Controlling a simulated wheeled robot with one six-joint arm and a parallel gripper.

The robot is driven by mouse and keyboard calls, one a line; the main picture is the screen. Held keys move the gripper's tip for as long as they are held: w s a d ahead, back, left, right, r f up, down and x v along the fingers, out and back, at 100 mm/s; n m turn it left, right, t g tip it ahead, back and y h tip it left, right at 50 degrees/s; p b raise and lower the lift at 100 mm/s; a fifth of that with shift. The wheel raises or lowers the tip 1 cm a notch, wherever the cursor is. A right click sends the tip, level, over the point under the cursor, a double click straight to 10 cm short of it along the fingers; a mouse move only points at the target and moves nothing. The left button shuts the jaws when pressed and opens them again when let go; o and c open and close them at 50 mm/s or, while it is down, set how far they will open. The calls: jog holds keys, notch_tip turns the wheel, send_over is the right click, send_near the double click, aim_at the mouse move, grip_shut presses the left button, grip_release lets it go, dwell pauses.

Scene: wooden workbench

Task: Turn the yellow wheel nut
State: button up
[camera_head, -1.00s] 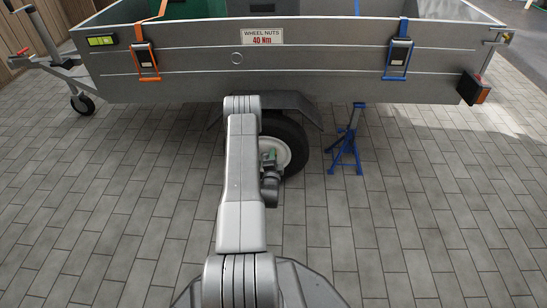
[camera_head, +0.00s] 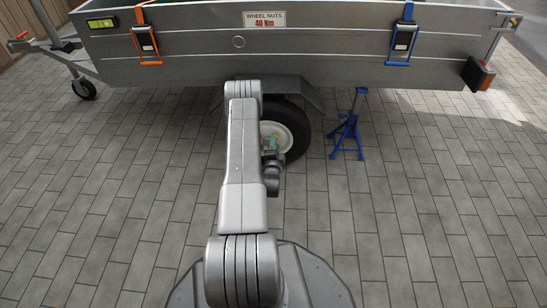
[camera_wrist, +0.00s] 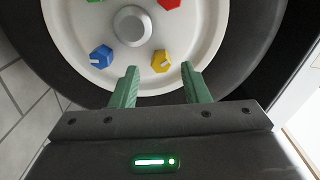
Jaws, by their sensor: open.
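The yellow wheel nut (camera_wrist: 161,61) sits on the lower right of the white wheel rim (camera_wrist: 93,72) in the wrist view, with a white mark on its face. My gripper (camera_wrist: 160,76) is open, its two green fingers apart and empty. The fingertips are just below the yellow nut in the picture, with the nut centred roughly between their lines. I cannot tell how far the tips are from it in depth. In the head view the wheel (camera_head: 293,122) is partly hidden behind my arm, and the yellow nut is hidden.
A blue nut (camera_wrist: 101,57), a red nut (camera_wrist: 169,4) and a partly cut-off green nut surround the grey hub cap (camera_wrist: 132,26). A grey trailer (camera_head: 330,60) stands above the wheel. A blue jack stand (camera_head: 349,130) is to the right.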

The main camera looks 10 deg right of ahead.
jog(key=p+v, duration=0.3)
jog(key=v, duration=0.8)
jog(key=shift+s, duration=0.35)
jog(key=shift+a, duration=0.1)
jog(key=b+x, duration=0.4)
jog(key=x, duration=1)
jog(key=shift+s+r, duration=0.1)
